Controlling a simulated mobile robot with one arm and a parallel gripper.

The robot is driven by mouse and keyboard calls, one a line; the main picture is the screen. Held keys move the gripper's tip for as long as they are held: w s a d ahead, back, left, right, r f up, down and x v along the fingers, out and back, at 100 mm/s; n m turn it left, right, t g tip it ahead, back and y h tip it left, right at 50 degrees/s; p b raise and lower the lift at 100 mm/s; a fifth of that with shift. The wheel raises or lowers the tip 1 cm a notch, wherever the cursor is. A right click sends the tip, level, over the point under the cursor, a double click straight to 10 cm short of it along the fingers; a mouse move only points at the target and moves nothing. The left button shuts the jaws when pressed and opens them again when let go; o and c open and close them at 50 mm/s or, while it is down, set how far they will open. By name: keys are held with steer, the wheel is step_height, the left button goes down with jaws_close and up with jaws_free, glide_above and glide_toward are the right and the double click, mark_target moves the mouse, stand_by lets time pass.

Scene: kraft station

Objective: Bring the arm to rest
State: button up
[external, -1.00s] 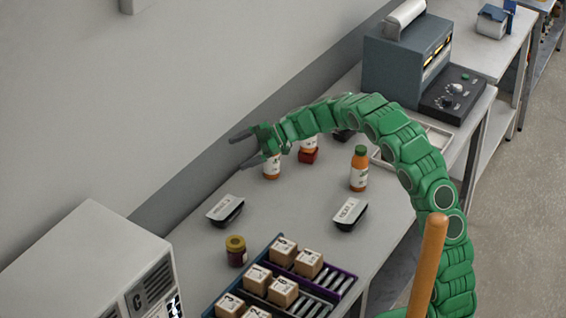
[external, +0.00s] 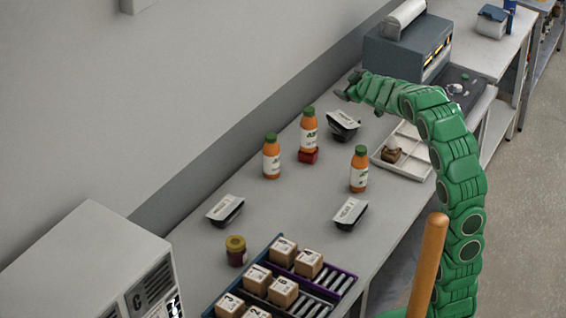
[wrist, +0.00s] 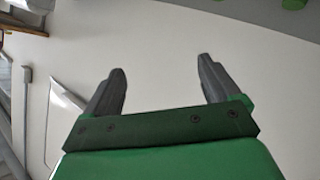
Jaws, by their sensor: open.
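My green arm arches over the right side of the bench in the external view. My gripper (external: 350,84) is at the far part of the bench, left of the grey machine, raised above the surface. In the wrist view my gripper (wrist: 163,88) shows two dark fingers spread wide with nothing between them.
Orange bottles stand on the bench (external: 290,222): one at left (external: 271,158), one on a red block (external: 308,156), one at right (external: 359,170). Black trays (external: 343,125), a white tray (external: 425,165), a jar (external: 236,250), a rack of boxes (external: 345,285) and the grey machine (external: 390,62) surround them.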

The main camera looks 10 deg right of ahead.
steer(key=s+d+f+m+g+h, duration=0.3)
steer(key=s+d+f, duration=0.1)
steer(key=s+d, duration=0.5)
steer(key=s+d+f+m+g+h, duration=0.35)
steer(key=s+d, duration=0.35)
steer(key=s, duration=0.5)
steer(key=s+a+f+g+y, duration=0.1)
steer(key=s+f+g, duration=0.1)
steer(key=s, duration=0.8)
steer(key=s+a+f+m+g+y, duration=0.1)
steer(key=s+a+f+g, duration=0.1)
steer(key=s, duration=0.9)
steer(key=s+a+f+m+g+y, duration=0.1)
steer(key=s+f+g, duration=0.3)
steer(key=s, duration=0.6)
steer(key=shift+s+a+f+y, duration=0.25)
steer(key=shift+a+y, duration=0.1)
steer(key=shift+a, duration=0.4)
steer(key=shift+g, duration=0.25)
